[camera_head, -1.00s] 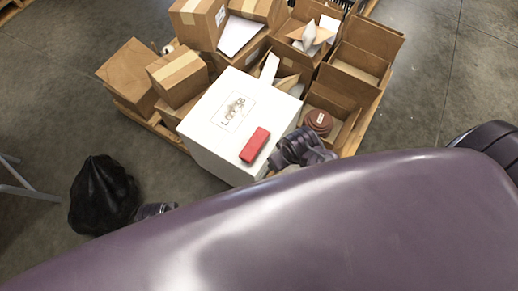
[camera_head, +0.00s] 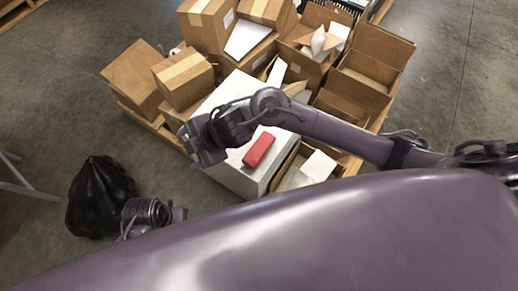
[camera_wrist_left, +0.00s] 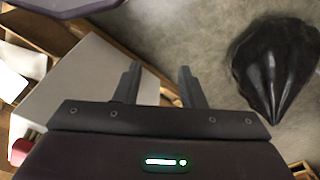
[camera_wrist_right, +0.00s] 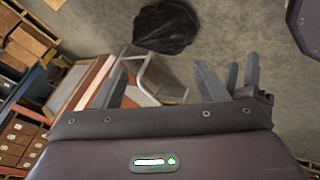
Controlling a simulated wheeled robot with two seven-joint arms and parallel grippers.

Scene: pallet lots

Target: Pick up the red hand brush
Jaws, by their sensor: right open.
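The red hand brush (camera_head: 259,150) shows as a red block lying on top of the white box (camera_head: 238,183). My right arm reaches in from the right across the box, just behind the brush in the head view. My right gripper (camera_head: 198,150) is past the brush, at the box's left edge; its fingers are apart and empty in the right wrist view (camera_wrist_right: 160,88). My left gripper (camera_head: 155,215) is low at the left, near the bag; its fingers are apart and empty in the left wrist view (camera_wrist_left: 158,85). A red object (camera_wrist_left: 20,148) shows there at the left edge, partly cut off; I cannot tell whether it is the brush.
Several cardboard cartons (camera_head: 183,78) crowd the pallet behind and right of the white box. A black bag (camera_head: 98,196) stands on the floor at the left, also in the right wrist view (camera_wrist_right: 166,27). Grey floor (camera_head: 50,120) is open at the left.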

